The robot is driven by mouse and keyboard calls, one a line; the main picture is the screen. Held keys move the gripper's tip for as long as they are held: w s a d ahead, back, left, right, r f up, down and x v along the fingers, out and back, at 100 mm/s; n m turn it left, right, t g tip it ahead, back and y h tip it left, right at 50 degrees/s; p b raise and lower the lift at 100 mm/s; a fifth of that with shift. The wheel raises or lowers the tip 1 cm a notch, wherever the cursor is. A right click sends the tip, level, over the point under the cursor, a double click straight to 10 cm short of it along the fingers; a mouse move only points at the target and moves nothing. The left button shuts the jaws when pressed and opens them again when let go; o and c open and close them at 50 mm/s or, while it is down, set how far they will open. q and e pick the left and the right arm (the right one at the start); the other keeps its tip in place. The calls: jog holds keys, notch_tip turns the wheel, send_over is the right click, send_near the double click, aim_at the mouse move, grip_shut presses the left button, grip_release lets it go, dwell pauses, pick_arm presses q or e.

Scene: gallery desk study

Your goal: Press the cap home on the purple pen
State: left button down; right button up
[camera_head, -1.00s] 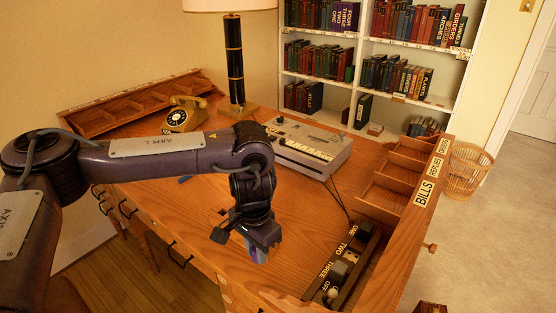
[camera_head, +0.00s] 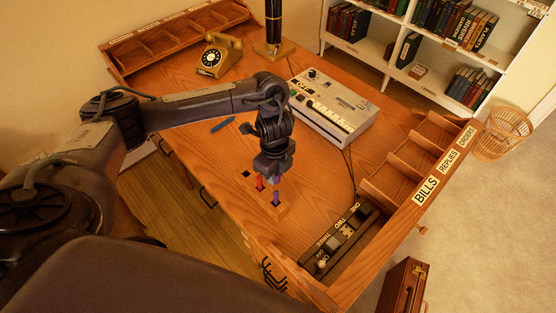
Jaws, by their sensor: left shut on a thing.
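The purple pen (camera_head: 276,198) stands upright in a wooden block (camera_head: 266,209) near the front edge of the desk. My left gripper (camera_head: 274,177) is directly above it, pointing down, shut on what looks like the pen's cap. The fingers hide most of the cap, so I cannot tell whether it is seated or a gap remains. A red pen (camera_head: 260,183) stands just left of the purple one, close to the fingers. A blue pen or cap (camera_head: 222,125) lies on the desk further back. My right gripper is out of view.
A grey keyboard machine (camera_head: 335,108) stands behind the gripper. A dark switch box (camera_head: 347,240) labelled ONE, TWO, THREE is to the right, with a cable. A telephone (camera_head: 217,56) and lamp are at the back. The desk (camera_head: 315,180) between is clear.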

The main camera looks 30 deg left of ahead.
pick_arm(q)
jog(key=b, duration=0.5)
send_over(275, 192)
jog(key=shift+f, duration=2.25)
jog(key=shift+f+b, duration=0.45)
jog(key=shift+f, duration=0.5)
jog(key=shift+p, duration=0.45)
jog(key=shift+f, duration=0.1)
jog(key=shift+w+p, duration=0.1)
jog(key=shift+p, duration=0.2)
jog(key=c, duration=1.2)
grip_release()
jog(key=shift+o, duration=0.4)
